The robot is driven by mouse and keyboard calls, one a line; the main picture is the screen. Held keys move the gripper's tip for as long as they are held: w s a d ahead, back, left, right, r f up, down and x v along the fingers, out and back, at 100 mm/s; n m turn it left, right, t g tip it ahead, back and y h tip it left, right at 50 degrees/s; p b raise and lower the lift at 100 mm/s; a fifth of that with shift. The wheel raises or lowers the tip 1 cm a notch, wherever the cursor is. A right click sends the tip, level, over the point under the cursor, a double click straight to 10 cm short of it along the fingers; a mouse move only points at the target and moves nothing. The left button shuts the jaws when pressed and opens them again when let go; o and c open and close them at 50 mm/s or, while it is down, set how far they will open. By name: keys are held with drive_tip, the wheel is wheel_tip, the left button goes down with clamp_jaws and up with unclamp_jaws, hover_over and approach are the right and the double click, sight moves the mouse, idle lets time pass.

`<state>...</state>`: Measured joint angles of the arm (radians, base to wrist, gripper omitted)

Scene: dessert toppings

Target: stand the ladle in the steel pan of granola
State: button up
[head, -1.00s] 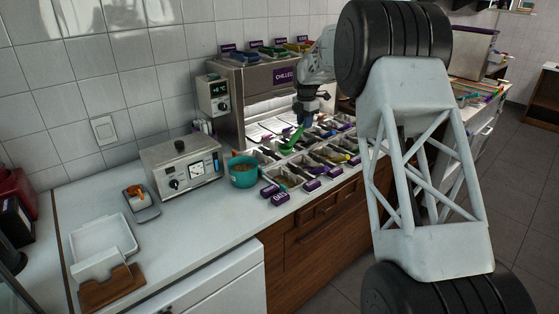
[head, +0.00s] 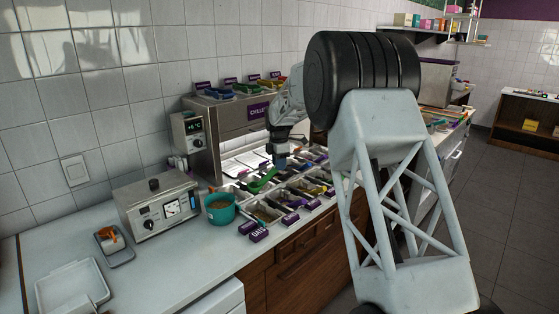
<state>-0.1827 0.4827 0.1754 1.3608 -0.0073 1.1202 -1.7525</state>
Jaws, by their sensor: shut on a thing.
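My gripper (head: 279,158) is over the row of steel pans in the head view, small and partly dark against them. It is shut on the green ladle (head: 262,183), which hangs tilted with its lower end towards the left, over or just at the pans. I cannot tell whether it touches one. A steel pan at the near left (head: 264,213) holds something brownish; labels and contents are too small to tell which pan holds granola.
A teal bowl (head: 220,208) with brown contents stands left of the pans. Purple label blocks (head: 258,235) line the counter's front edge. Other coloured utensils lie in the pans.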

drive_tip(key=s+a+f+m, duration=0.1)
drive_tip(key=s+f+m, duration=0.4)
drive_tip(key=s+m, duration=0.6)
drive_tip(key=m, duration=0.4)
drive_tip(key=shift+s+f, duration=0.15)
drive_tip(key=shift+s, duration=0.25)
drive_tip(key=shift+f, duration=0.15)
drive_tip(key=shift+f, duration=4.7)
idle(1.2)
